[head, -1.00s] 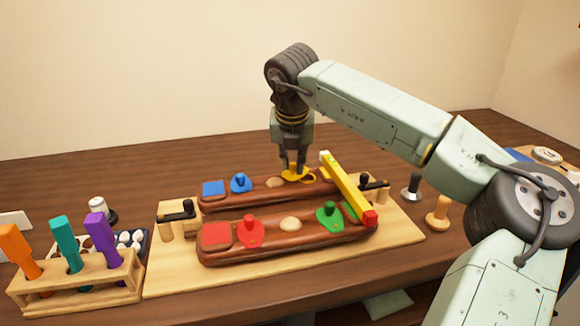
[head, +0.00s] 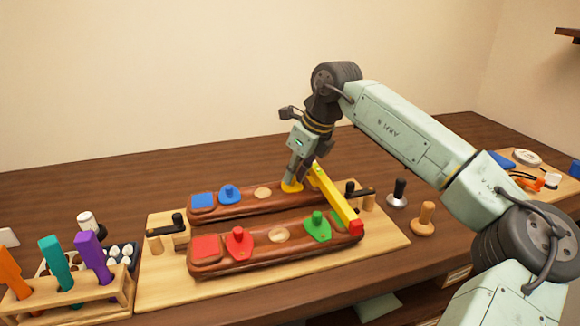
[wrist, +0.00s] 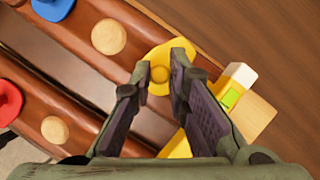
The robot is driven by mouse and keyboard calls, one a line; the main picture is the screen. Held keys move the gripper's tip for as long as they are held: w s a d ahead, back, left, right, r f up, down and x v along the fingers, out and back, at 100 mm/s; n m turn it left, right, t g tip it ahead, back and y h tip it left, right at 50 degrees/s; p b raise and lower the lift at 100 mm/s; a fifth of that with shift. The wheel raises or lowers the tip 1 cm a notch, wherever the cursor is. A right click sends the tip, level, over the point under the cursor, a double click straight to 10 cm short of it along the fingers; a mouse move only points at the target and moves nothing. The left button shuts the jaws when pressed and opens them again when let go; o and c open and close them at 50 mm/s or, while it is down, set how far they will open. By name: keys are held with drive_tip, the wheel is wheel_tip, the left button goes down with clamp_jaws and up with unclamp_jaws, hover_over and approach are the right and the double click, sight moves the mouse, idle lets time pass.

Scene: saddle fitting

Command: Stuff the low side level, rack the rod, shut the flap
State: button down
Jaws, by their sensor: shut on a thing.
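My gripper (head: 291,183) reaches down at a tilt to the right end of the back brown panel (head: 235,209). Its fingers are shut on the knob of the yellow flap (wrist: 154,52). In the wrist view the knob sits between the fingertips, and the flap lies flat around it. What lies under the flap is hidden. The back panel also has a blue flap (head: 230,193). The front panel (head: 250,260) has a red flap (head: 239,240) and a green flap (head: 317,227). Orange (head: 10,270), teal (head: 57,262) and purple (head: 92,258) handled rods stand in a wooden rack (head: 75,308).
A yellow level bar (head: 335,196) with a green vial lies across the panels just right of my gripper. Black-handled clamps stand at the left (head: 179,228) and right (head: 360,193). Two knobbed tools (head: 423,221) stand right of the board. The table behind the board is clear.

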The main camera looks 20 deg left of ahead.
drive_tip(key=shift+w+d+n+g+p, duration=0.25)
drive_tip(key=shift+n+g+p, duration=0.2)
drive_tip(key=shift+n, duration=0.55)
drive_tip(key=c, duration=1.6)
unclamp_jaws()
drive_tip(key=shift+o, duration=0.2)
drive_tip(key=v, duration=1.2)
drive_tip(key=shift+s, duration=0.1)
